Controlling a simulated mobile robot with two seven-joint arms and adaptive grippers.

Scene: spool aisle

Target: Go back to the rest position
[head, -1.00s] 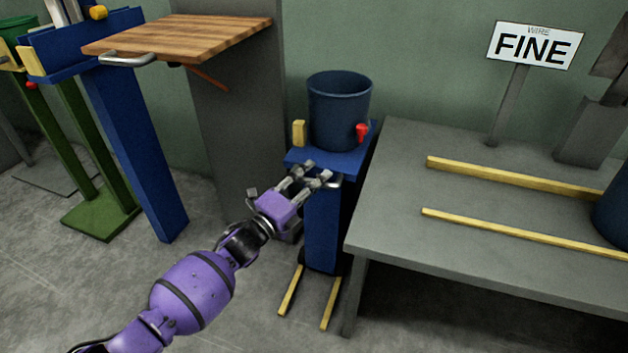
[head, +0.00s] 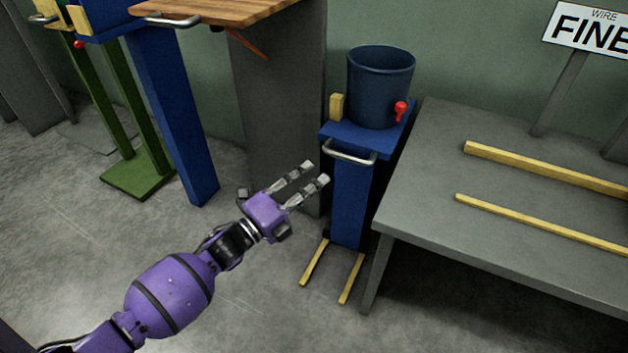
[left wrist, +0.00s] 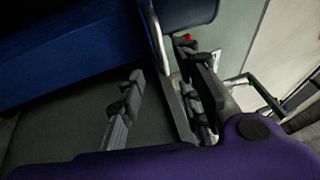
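My left gripper (head: 315,173) is open and empty in the head view, its two fingers apart and pointing up and right. It is in the air to the left of a blue stand (head: 352,200) with a metal handle (head: 350,157). A dark blue bin (head: 378,92) sits on top of the stand. The left wrist view shows the open fingers (left wrist: 165,100) with nothing between them and the blue stand (left wrist: 70,60) beyond. My right gripper does not show in either view.
A grey table (head: 430,190) with two yellow rails (head: 540,168) stands at the right, under a "WIRE FINE" sign (head: 590,28). A wooden board (head: 215,10) is at the upper left, near a tall blue post (head: 172,120) and a green stand (head: 135,175). The floor at lower centre is clear.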

